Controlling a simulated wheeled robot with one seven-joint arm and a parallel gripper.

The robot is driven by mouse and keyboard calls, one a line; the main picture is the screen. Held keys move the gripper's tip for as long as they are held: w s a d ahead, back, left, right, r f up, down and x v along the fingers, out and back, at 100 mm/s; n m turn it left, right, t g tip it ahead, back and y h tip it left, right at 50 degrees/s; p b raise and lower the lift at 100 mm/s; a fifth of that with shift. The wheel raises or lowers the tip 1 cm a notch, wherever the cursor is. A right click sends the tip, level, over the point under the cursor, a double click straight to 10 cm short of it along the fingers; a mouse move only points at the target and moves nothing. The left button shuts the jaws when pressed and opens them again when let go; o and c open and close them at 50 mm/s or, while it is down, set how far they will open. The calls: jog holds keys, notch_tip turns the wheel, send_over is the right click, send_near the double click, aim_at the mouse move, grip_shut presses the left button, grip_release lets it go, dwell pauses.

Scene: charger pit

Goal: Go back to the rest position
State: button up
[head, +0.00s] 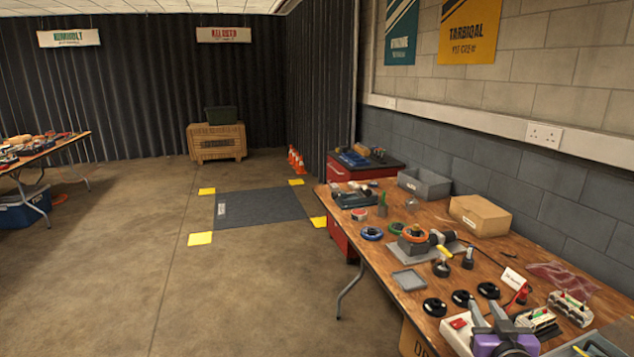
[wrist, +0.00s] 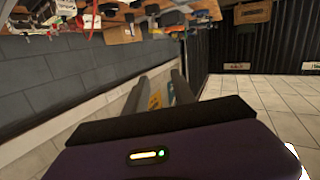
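My gripper (head: 488,312) shows at the bottom right of the head view, a purple body with two grey fingers in front of the near part of the wooden workbench (head: 385,262). In the wrist view, which is upside down, my gripper (wrist: 157,84) has its two dark fingers apart with nothing between them. The wall and a yellow banner show through the gap. The gripper is open and empty. The fingers appear clear of the bench items in the wrist view.
The bench holds black round parts (head: 435,306), a grey tray (head: 409,280), a cardboard box (head: 480,215), a grey bin (head: 424,183) and a power tool (head: 445,238). A block wall (head: 560,150) runs along its right. The floor (head: 130,280) to the left is open, with a dark mat (head: 262,208).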

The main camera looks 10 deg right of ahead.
jog(key=s+a+f+m+t, duration=0.1)
jog(key=s+a+f+t, duration=0.1)
jog(key=s+a, duration=1.65)
jog(key=s+a+n+g+y, duration=0.1)
jog(key=s+a+n+y, duration=0.1)
jog(key=s, duration=1)
jog(key=s+a+n+g+y, duration=0.1)
jog(key=s+a+n+y, duration=0.1)
jog(key=s+a+y, duration=0.2)
jog(key=s+a, duration=0.3)
jog(key=s, duration=0.5)
jog(key=shift+a+f, duration=0.15)
jog(key=shift+a, duration=0.05)
jog(key=shift+s, duration=0.1)
